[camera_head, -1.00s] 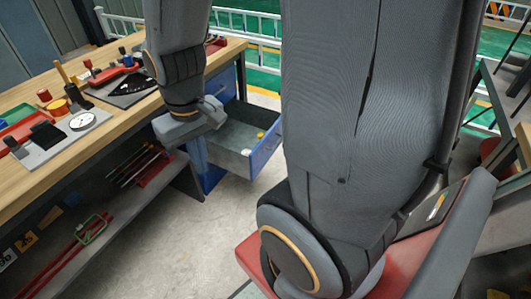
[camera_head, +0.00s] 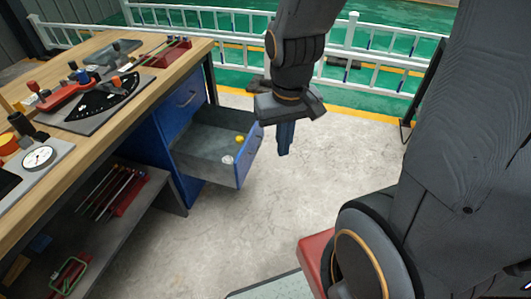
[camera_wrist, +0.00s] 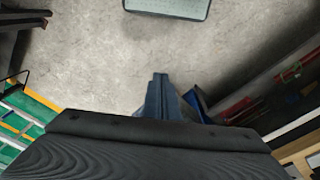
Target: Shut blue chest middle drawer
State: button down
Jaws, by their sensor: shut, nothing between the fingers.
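The blue chest (camera_head: 182,108) stands under the far end of the workbench. One drawer (camera_head: 246,160) is pulled well out, below a shut upper drawer; it looks like the middle one. Its grey inside holds a yellow item (camera_head: 239,139) and a white item (camera_head: 227,160). My gripper (camera_head: 283,153) points down, shut and empty, to the right of the drawer's blue front, with a visible gap between them. In the wrist view my gripper's fingertips (camera_wrist: 160,76) are together over bare floor. A blue part of the chest (camera_wrist: 198,98) shows beside them.
The wooden workbench (camera_head: 130,100) carries gauges and tools on the left. A lower shelf (camera_head: 120,222) holds screwdrivers and a red rack. White railings (camera_head: 370,68) stand behind over green floor. The concrete floor (camera_head: 240,225) right of the drawer is clear.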

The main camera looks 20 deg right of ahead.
jog(key=w+d+f+m+t+b, duration=0.35)
jog(key=w+f+b, duration=0.65)
jog(key=w+f, duration=0.4)
jog(key=m+t+y+b, duration=0.2)
jog(key=t+b, duration=0.1)
jog(key=b, duration=1.1)
send_near(242, 157)
jog(key=shift+d+x, duration=0.1)
jog(key=shift+x, duration=1.15)
jog(key=shift+d+x, duration=0.15)
jog(key=shift+x, duration=1.15)
jog(key=shift+a+f, duration=0.1)
